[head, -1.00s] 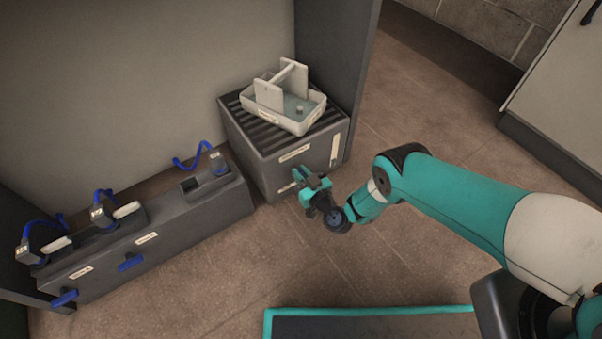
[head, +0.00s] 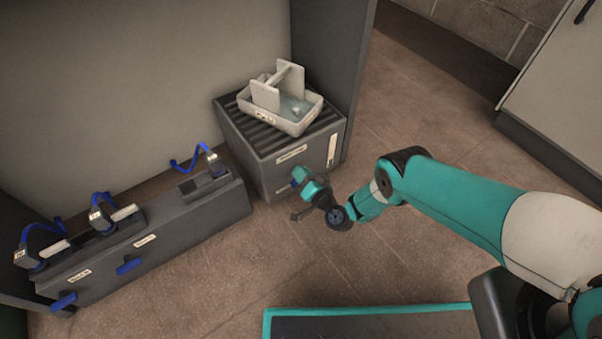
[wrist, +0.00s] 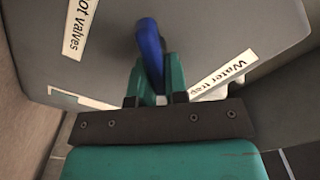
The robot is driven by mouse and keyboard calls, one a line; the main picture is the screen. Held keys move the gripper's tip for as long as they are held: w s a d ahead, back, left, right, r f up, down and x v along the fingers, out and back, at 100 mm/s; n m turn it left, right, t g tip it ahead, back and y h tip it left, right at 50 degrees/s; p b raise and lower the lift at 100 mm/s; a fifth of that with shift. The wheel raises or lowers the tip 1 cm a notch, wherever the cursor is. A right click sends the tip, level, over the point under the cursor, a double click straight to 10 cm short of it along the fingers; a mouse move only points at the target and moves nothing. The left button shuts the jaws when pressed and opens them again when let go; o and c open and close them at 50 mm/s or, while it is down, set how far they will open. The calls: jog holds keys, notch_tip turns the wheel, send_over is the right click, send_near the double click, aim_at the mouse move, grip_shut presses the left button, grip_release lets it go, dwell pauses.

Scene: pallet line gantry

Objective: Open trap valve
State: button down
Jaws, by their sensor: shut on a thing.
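The trap valve is a blue lever on the front face of the grey water trap box (head: 264,176). In the wrist view the blue lever (wrist: 150,50) stands out from the grey face, with its lower part between my gripper's teal fingers (wrist: 155,82). My gripper (head: 300,178) is shut on the lever. In the wrist view a "Water trap" label (wrist: 222,74) lies right of the lever and a "...ot valves" label (wrist: 80,28) upper left.
A pale tray (head: 290,124) with a handle and some liquid sits on the box's slatted top. Left of the box, a long grey bench (head: 210,215) carries blue hoses and blue levers (head: 129,266). A teal-edged platform (head: 365,309) lies in front. Floor between is clear.

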jog(key=m, duration=0.1)
jog(key=m+b, duration=0.1)
jog(key=m, duration=0.1)
jog(key=f+m, duration=0.1)
jog(key=shift+w+d+m, duration=0.15)
jog(key=shift+d+m, duration=0.15)
jog(key=shift+m, duration=0.1)
jog(key=shift+f+m+b, duration=0.15)
jog(key=shift+m+b, duration=0.35)
jog(key=shift+m, duration=0.6)
jog(key=shift+f+m+b, duration=0.1)
jog(key=shift+m+b, duration=0.4)
jog(key=shift+m, duration=0.6)
jog(key=c, duration=1.1)
grip_release()
